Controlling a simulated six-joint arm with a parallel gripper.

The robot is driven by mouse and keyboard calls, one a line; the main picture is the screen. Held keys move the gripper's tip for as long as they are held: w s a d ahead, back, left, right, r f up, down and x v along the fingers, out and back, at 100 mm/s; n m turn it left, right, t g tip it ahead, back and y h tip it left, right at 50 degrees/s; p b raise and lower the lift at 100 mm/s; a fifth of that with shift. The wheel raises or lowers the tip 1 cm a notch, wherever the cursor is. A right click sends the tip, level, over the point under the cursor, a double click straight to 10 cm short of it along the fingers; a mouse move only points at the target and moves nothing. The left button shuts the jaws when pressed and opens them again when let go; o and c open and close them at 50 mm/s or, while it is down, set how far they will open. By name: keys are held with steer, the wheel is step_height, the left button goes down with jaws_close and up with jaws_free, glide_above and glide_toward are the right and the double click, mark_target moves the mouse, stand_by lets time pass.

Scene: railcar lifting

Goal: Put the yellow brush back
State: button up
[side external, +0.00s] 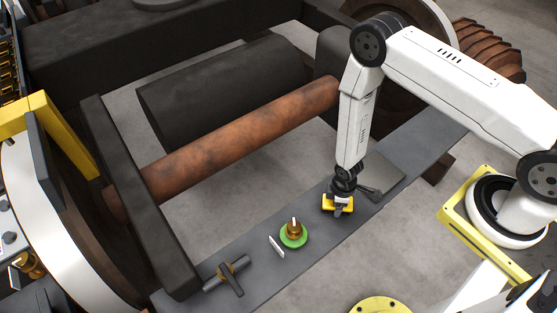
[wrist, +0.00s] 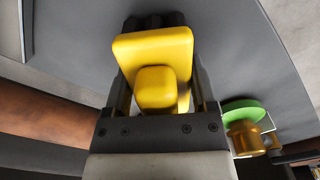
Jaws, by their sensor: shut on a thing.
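The yellow brush (side external: 329,203) is a yellow block with a raised knob and dark bristles. My gripper (side external: 340,201) is shut on it, low over or at the grey beam (side external: 210,268); I cannot tell whether the brush touches the beam. In the wrist view the yellow brush (wrist: 152,50) sits between the two dark fingers of my gripper (wrist: 160,92), its dark bristles showing at the far end. A flat grey plate (side external: 383,178) lies on the beam just right of the brush.
A brass fitting on a green disc (side external: 294,234) stands on the beam left of my gripper; the disc (wrist: 243,110) shows right in the wrist view. A small white piece (side external: 276,246) and a grey T-handled tool (side external: 228,274) lie farther left. A rusty axle (side external: 240,135) runs behind.

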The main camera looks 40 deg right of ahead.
steer(key=shift+f, duration=0.3)
steer(key=o, duration=1.1)
steer(key=shift+r, duration=0.15)
steer(key=shift+r, duration=6.05)
